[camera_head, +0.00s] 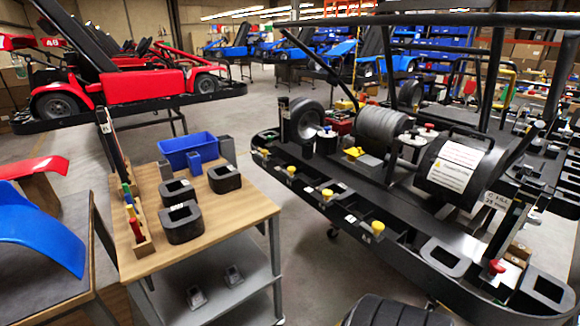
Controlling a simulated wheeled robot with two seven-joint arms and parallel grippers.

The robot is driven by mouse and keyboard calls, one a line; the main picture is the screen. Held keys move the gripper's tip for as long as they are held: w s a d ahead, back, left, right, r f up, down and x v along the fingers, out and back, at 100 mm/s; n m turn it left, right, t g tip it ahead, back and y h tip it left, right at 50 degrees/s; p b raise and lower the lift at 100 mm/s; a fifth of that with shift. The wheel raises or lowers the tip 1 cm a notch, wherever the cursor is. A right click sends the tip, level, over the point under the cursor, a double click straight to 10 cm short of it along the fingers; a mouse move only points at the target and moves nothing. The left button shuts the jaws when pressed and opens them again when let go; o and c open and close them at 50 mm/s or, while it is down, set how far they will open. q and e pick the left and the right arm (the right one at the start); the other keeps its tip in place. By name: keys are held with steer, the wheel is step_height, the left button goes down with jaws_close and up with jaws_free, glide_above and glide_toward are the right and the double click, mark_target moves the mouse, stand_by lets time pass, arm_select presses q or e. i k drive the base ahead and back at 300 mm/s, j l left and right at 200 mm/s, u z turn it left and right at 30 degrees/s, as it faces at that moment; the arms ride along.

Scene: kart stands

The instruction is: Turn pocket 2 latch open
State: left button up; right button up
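A black kart chassis (345,205) fills the right half of the head view. Along its near side rail sit several small yellow latch knobs: one knob (265,152) at the far left, one knob (291,170) beside it, one knob (327,194) near the middle and one knob (378,226) further right. Small white labels lie near them, too small to read, so I cannot tell which knob belongs to pocket 2 or how each latch is turned. Neither of my grippers shows in this view.
A wood-topped cart (240,205) at left holds black blocks (180,222), a blue bin (190,147) and a tool rack (138,225). A red knob (496,267) stands at the chassis's right end. A tire (395,312) is at the bottom edge. Floor shows between cart and chassis.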

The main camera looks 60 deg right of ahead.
mark_target(329, 196)
steer(key=z, duration=2.1)
